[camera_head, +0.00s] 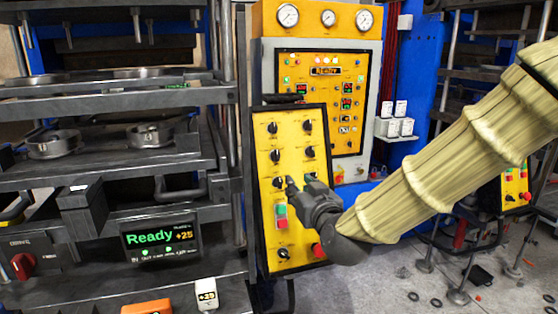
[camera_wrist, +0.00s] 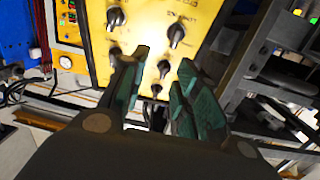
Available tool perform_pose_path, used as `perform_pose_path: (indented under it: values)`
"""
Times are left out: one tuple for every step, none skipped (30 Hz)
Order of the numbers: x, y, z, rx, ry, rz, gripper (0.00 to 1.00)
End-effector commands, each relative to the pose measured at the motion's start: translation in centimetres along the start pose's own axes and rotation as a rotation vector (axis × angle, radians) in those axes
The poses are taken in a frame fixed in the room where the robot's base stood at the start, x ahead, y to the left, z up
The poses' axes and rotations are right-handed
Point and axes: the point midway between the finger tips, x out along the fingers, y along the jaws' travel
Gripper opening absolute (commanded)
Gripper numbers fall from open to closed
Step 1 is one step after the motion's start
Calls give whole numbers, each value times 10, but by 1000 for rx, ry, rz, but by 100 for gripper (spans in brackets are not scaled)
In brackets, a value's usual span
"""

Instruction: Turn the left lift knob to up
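The yellow control panel (camera_head: 293,195) carries two columns of black knobs. In the head view its left column has an upper knob (camera_head: 272,127), a middle knob (camera_head: 274,155) and a lower knob (camera_head: 278,183). The labels are too small to read, so I cannot tell which is the left lift knob. My gripper (camera_head: 300,184) is in front of the panel, by the lower knobs, and hides part of it. In the wrist view my gripper (camera_wrist: 164,58) is open, its fingers apart, with a black knob (camera_wrist: 164,69) showing between them. I cannot tell whether they touch it.
The press with metal shelves (camera_head: 110,160) stands at left, with a display (camera_head: 161,241) reading "Ready +25". A grey cabinet with a second yellow panel (camera_head: 320,72) and gauges stands behind. A red button (camera_head: 318,250) is below my gripper.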

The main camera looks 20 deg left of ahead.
Motion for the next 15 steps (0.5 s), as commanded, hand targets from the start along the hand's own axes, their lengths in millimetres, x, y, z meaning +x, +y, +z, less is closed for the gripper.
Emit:
perform_pose_path:
  values:
    - [0,-6,-16,-12,30,-6,31]
    - [0,-10,-23,-16,42,-10,31]
    - [0,-14,-31,-21,55,-13,31]
    - [0,-15,-35,-24,63,-15,31]
    - [0,-17,-39,-27,69,-16,31]
    - [1,-18,-42,-29,75,-18,31]
    - [2,-19,-44,-30,77,-18,31]
    - [4,-20,-45,-31,78,-19,31]
    - [7,-20,-46,-31,79,-19,31]
    - [10,-20,-46,-31,79,-19,31]
    - [13,-20,-46,-31,78,-19,31]
    - [18,-20,-47,-31,78,-19,31]
    - [22,-20,-47,-31,78,-19,31]
    - [27,-20,-48,-31,78,-19,31]
    - [33,-20,-48,-31,77,-19,31]
